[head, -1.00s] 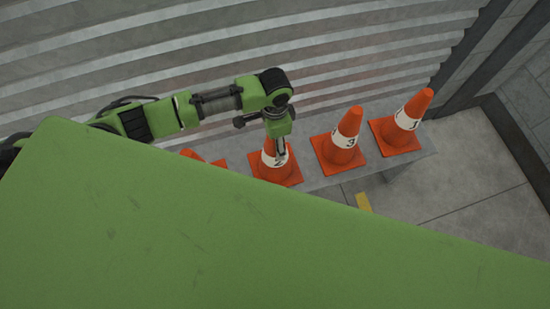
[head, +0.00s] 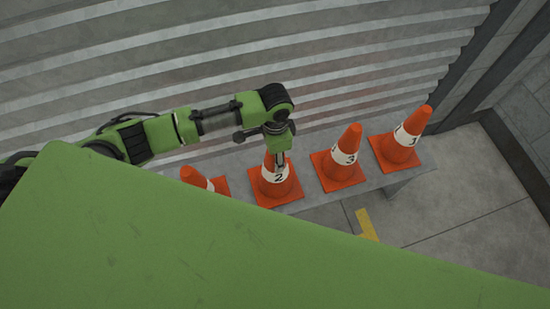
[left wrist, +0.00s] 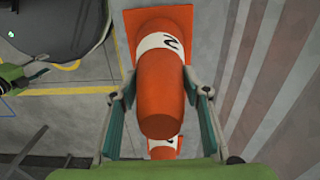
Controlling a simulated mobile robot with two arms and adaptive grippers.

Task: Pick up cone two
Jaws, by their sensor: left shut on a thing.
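Cone two (head: 268,188) is an orange cone with a white band marked 2 on a square orange base. It stands in the row on the grey shelf, upright as far as I see. My left gripper (head: 279,160) comes down on it from above and is shut on its upper part. In the left wrist view, cone two (left wrist: 165,95) lies between the two fingers of my left gripper (left wrist: 160,92), its tip toward the camera. I cannot tell whether its base is clear of the shelf. My right gripper is not in view.
On the shelf (head: 376,184), cone three (head: 340,170) and cone one (head: 402,148) stand to the right. Another cone (head: 194,178) on the left is partly hidden by my green body. A corrugated wall (head: 300,60) rises close behind. Open floor (head: 460,190) lies at right.

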